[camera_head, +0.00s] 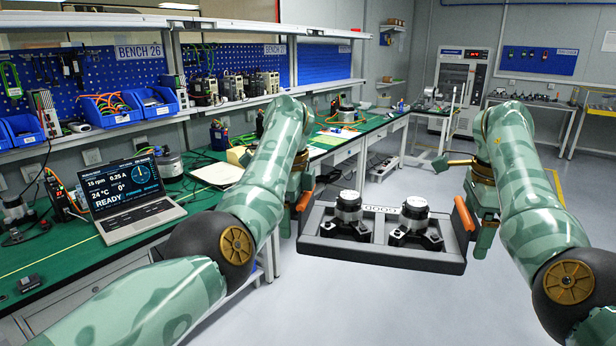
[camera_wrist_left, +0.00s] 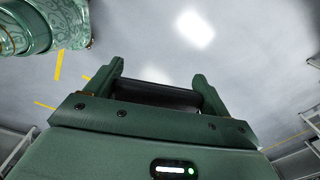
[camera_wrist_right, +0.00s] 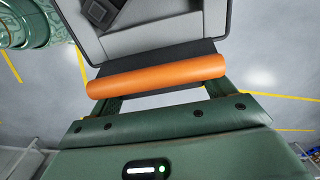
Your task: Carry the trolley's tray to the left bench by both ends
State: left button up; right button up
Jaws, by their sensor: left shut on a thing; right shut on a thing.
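The dark tray (camera_head: 380,256) is in the air over the floor, between my two grippers. It carries two black and silver joint actuators (camera_head: 348,215) (camera_head: 408,228) and a "GOOD" label that reads upside down. My left gripper (camera_head: 303,200) is shut at the tray's left end, by an orange handle. The left wrist view shows a dark bar (camera_wrist_left: 158,95) between its fingers. My right gripper (camera_head: 468,208) is shut on the right orange handle (camera_wrist_right: 156,75). The tray looks slightly lower at its right in the head view. The left bench (camera_head: 60,250) has a green top. No trolley shows.
A pale pad (camera_head: 217,174) lies further along. The grey floor right of the bench is open. A cabinet (camera_head: 461,80) stands at the back.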

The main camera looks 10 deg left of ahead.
aim_at(55, 254)
jog(key=i+j+u, duration=0.15)
jog(key=u, duration=0.35)
jog(key=i+u, duration=0.45)
jog(key=i+l+u, duration=0.1)
jog(key=u, duration=0.4)
jog(key=i+u, duration=0.4)
jog(key=i+l+u, duration=0.1)
jog(key=u, duration=0.3)
jog(key=i, duration=0.1)
